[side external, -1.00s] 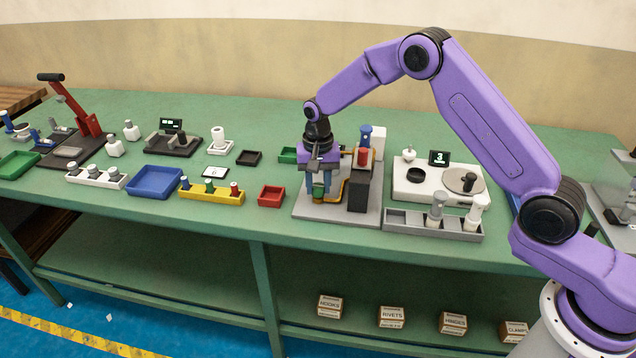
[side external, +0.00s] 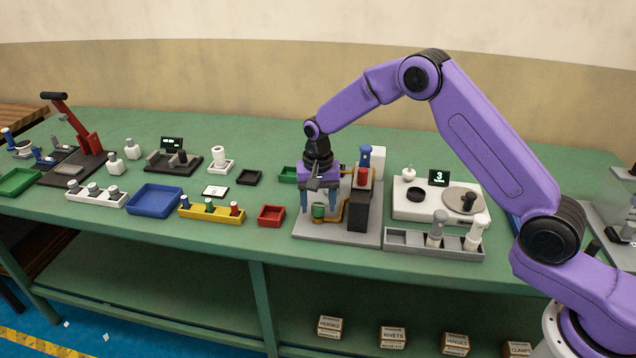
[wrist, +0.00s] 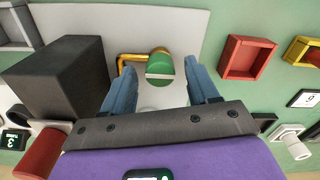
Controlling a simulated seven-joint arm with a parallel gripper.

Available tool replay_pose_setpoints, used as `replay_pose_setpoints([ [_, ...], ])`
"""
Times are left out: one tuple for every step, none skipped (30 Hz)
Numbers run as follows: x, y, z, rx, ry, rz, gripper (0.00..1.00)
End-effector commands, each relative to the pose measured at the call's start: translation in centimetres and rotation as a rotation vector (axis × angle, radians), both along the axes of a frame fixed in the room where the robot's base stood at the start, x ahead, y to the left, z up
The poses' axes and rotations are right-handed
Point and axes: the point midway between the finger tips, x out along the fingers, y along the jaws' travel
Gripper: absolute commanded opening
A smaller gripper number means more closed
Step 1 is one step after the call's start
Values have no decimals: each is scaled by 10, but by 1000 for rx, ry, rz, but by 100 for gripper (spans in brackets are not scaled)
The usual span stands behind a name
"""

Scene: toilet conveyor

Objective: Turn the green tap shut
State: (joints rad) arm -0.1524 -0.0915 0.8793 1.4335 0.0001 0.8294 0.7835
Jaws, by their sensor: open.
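The green tap (side external: 318,211) is a short green cylinder with a flat top on the grey plate (side external: 302,228), at the end of an orange-yellow pipe. It also shows in the wrist view (wrist: 159,66), where a pale bar crosses its top. My gripper (side external: 328,197) is open and points down just above the tap. In the wrist view its two blue fingers (wrist: 161,88) stand left and right of the tap, apart from it. No finger visibly touches the tap.
A dark box (side external: 360,208) stands close to the right of the tap, with a red cylinder (side external: 362,177) and a blue-topped post (side external: 365,157) behind. A red tray (side external: 271,215) lies to the left. A grey rack (side external: 405,237) stands at the right.

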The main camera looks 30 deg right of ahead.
Motion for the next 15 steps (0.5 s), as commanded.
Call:
replay_pose_setpoints([
  [1,0,5,1,-3,0,59],
  [1,0,8,1,-4,0,59],
  [1,0,14,1,-5,1,59],
  [1,0,19,1,-4,1,59],
  [1,1,25,1,-5,1,59],
  [1,1,33,1,-6,1,59],
  [1,1,39,2,-7,1,59],
  [1,1,45,2,-7,1,59],
  [1,1,54,1,-8,1,59],
  [1,1,60,2,-7,1,59],
  [1,1,67,2,-7,1,59],
  [1,1,75,2,-7,1,59],
  [1,1,82,2,-7,1,59],
  [1,1,88,2,-8,1,59],
  [1,1,96,2,-7,1,59],
])
